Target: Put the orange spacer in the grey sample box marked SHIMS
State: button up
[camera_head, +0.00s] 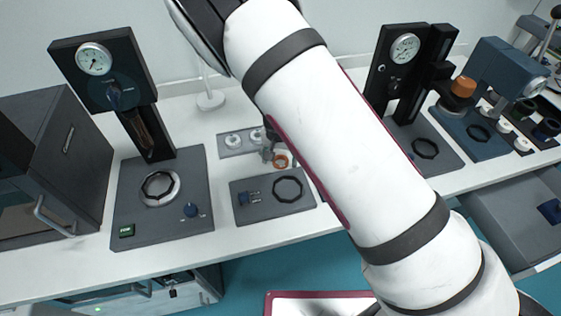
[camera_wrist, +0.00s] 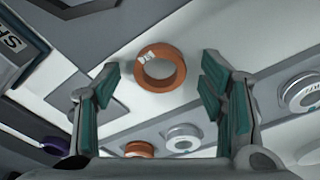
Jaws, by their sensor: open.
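An orange ring (camera_wrist: 180,70), which looks like the spacer, lies on the pale bench top in the wrist view. A small whitish mark shows on its rim. In the head view an orange ring (camera_head: 287,161) shows beside my gripper (camera_head: 269,152). In the wrist view my gripper (camera_wrist: 160,86) is open and empty, its green-padded fingers to the left and right of the ring, apart from it. At the left edge a box-like thing bears a partly visible label (camera_wrist: 14,42); I see only a letter or two, so I cannot tell whether it reads SHIMS.
A second orange ring (camera_wrist: 139,149) and pale rings (camera_wrist: 184,138) sit on a grey strip near the fingers. A grey board (camera_head: 273,207) with a dark ring is in front of my gripper. Gauge stands (camera_head: 93,60) rise left and right. My arm hides the middle.

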jog(key=c, duration=1.2)
notch_tip(320, 180, up, 10)
jog(key=d+n, duration=0.1)
jog(key=d, duration=0.5)
jog(key=w+d+n, duration=0.1)
jog(key=d, duration=0.6)
jog(key=w+d+r+n, duration=0.1)
jog(key=d, duration=0.6)
jog(key=shift+w+n+b, duration=0.25)
jog(key=shift+n+b, duration=0.05)
